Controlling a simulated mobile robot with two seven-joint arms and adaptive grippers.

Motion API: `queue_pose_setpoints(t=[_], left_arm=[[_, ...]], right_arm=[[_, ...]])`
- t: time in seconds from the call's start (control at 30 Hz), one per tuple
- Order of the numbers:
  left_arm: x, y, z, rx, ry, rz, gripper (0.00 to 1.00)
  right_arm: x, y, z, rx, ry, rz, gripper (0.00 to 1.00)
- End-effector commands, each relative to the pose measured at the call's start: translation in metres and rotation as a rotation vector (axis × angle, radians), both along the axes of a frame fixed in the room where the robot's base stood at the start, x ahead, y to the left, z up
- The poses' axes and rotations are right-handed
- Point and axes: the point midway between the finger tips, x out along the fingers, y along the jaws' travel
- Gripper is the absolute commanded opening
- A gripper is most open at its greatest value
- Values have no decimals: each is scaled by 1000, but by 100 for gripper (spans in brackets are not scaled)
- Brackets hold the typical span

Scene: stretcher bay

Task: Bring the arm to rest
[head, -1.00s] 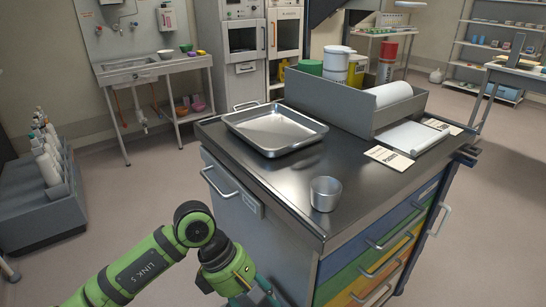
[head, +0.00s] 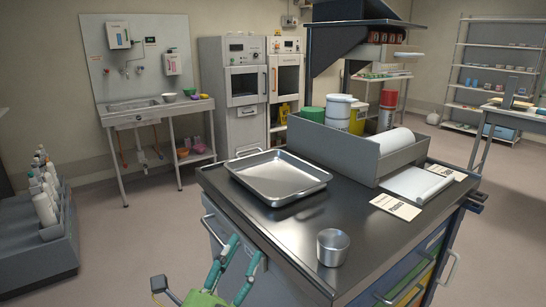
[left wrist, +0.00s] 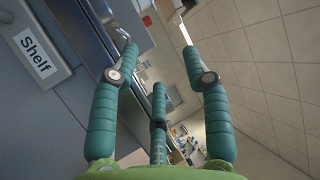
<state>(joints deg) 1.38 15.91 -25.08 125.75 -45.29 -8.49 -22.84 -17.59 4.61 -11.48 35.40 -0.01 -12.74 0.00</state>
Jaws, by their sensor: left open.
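My left gripper (head: 243,252) shows at the bottom of the head view, in front of the near left side of the steel-topped cart (head: 300,228). Its teal fingers point up and are spread apart, with nothing between them. In the left wrist view the open fingers (left wrist: 160,58) also show empty, beside a dark panel with a "Shelf" label (left wrist: 38,58). I cannot tell whether the fingers touch the cart. My right gripper is not in view.
The cart top holds a steel tray (head: 262,193), a small metal cup (head: 333,246), a grey bin (head: 368,158) with containers, and cards (head: 396,206). A bottle rack (head: 45,230) stands at the left. Floor (head: 130,235) between rack and cart is clear.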

Motion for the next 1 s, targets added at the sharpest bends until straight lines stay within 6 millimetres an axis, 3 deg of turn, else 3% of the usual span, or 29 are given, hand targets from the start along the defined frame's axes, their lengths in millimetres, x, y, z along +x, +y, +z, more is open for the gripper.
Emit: queue_pose_setpoints(t=[0.1,0.23,0.4,0.5,0.7,0.87,0.9,1.0], left_arm=[[8,53,-58,-239,327,147,47],[-8,96,-131,-464,666,300,47],[-65,127,-221,-697,1074,491,47],[-105,134,-258,-791,1266,585,47],[-176,135,-300,-904,1554,732,47],[-228,133,-317,-958,1744,832,47],[-235,132,-322,-964,1773,851,47],[-226,131,-345,-955,1775,853,47]], right_arm=[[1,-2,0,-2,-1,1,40],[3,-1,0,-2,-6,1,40],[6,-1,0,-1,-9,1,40],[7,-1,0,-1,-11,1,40],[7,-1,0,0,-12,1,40],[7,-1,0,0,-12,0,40],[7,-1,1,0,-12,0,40],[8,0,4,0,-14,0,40]])
